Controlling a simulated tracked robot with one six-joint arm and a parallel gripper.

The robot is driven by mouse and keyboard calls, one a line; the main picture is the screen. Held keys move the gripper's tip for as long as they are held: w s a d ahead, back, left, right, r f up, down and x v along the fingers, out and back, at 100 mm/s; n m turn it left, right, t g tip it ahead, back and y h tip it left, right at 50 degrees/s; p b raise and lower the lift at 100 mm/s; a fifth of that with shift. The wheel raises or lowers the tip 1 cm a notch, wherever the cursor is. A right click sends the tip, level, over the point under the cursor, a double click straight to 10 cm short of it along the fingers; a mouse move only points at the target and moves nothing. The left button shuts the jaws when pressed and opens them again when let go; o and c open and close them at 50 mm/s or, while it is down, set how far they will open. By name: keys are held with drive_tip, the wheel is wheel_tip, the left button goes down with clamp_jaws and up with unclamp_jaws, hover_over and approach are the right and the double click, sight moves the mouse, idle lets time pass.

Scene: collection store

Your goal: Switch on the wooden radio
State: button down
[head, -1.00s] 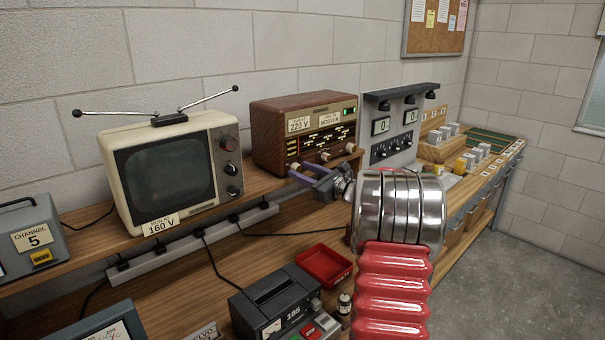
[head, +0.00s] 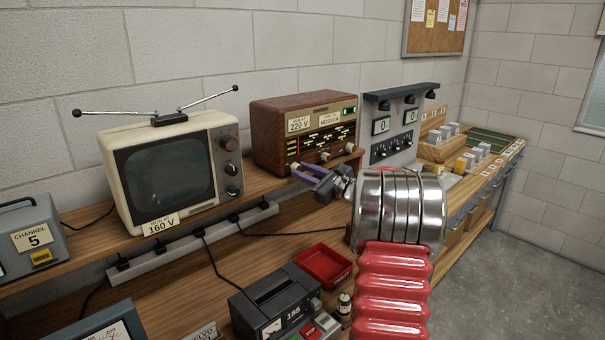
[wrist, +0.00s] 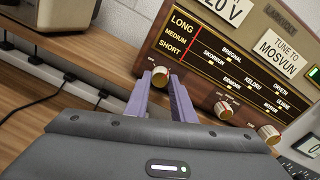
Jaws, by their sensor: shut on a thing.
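The wooden radio (head: 272,140) stands on the shelf, with a brown case and a lit dial. In the wrist view, three brass-and-cream knobs line the lower front: the left knob (wrist: 160,74), the middle knob (wrist: 224,108) and the right knob (wrist: 268,133). My gripper (wrist: 160,88) has its purple fingers on either side of the left knob, shut on it. The gripper also shows in the head view (head: 306,174).
A cream television (head: 165,170) with a "160 V" label stands left of the radio. A grey meter panel (head: 393,130) stands to the right. Below are a power strip (head: 190,240), a red tray (head: 322,264) and a dark "185" device (head: 276,300).

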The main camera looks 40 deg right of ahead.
drive_tip(key=shift+n, duration=0.6)
drive_tip(key=c, duration=1.5)
unclamp_jaws()
drive_tip(key=s, duration=0.9)
drive_tip(key=s+d, duration=0.1)
drive_tip(key=s, duration=0.3)
drive_tip(key=shift+s, duration=0.4)
